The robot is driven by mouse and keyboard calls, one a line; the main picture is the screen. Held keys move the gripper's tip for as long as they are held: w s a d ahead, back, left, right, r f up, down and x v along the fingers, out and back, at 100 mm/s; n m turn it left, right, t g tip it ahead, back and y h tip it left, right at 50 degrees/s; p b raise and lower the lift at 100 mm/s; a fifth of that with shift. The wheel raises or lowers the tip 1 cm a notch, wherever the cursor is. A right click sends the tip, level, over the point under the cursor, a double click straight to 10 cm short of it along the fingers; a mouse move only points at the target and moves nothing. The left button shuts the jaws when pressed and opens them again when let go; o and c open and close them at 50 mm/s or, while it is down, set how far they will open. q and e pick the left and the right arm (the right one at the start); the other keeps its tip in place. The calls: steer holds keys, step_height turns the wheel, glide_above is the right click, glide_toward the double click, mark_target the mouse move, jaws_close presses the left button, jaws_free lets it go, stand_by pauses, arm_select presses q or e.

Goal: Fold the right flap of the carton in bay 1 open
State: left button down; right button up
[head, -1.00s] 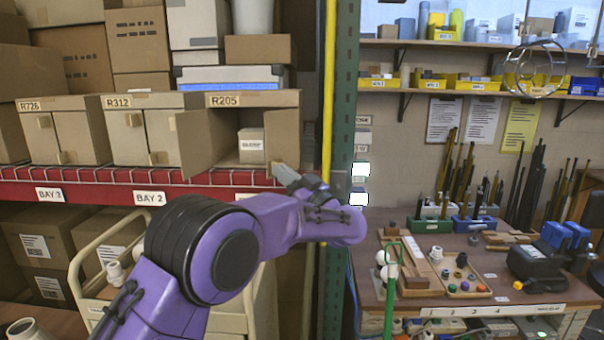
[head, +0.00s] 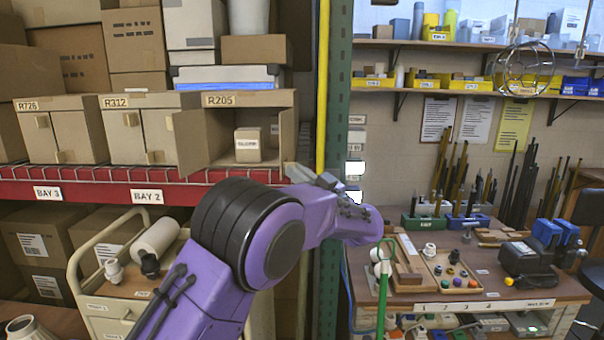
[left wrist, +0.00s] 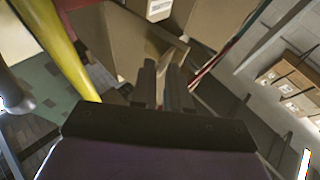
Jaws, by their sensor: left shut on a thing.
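The bay 1 carton R205 (head: 222,100) stands on the red-edged shelf at the right end of the carton row. Its left flap (head: 191,142) is swung open toward me, and a small labelled box (head: 248,145) sits inside. The carton's front is open on the right side too. My left gripper (head: 293,174) is low at the carton's right front corner. In the left wrist view its fingers (left wrist: 166,68) are closed at a tan cardboard edge (left wrist: 178,52), which looks like the right flap. The flap is mostly hidden in the head view. My right gripper is not in view.
Closed cartons R312 (head: 142,132) and R726 (head: 58,132) stand to the left. A yellow pole (head: 323,90) and green rack post (head: 340,100) rise close to the right of my gripper. A cream cart (head: 120,305) stands below, and a workbench (head: 480,290) is at the right.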

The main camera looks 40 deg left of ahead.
arm_select(q)
steer(key=shift+w+r, duration=0.15)
steer(key=shift+r, duration=0.55)
steer(key=c, duration=1.3)
jaws_free()
steer(key=shift+w+f, duration=0.15)
steer(key=shift+w, duration=0.05)
steer(key=shift+w+a+f, duration=0.1)
steer(key=shift+w+f, duration=0.1)
steer(key=shift+s+f, duration=0.1)
steer(key=shift+f, duration=0.2)
steer(key=b+v, duration=0.4)
steer(key=v, duration=0.6)
steer(key=shift+s+d, duration=0.15)
steer(key=shift+d, duration=0.15)
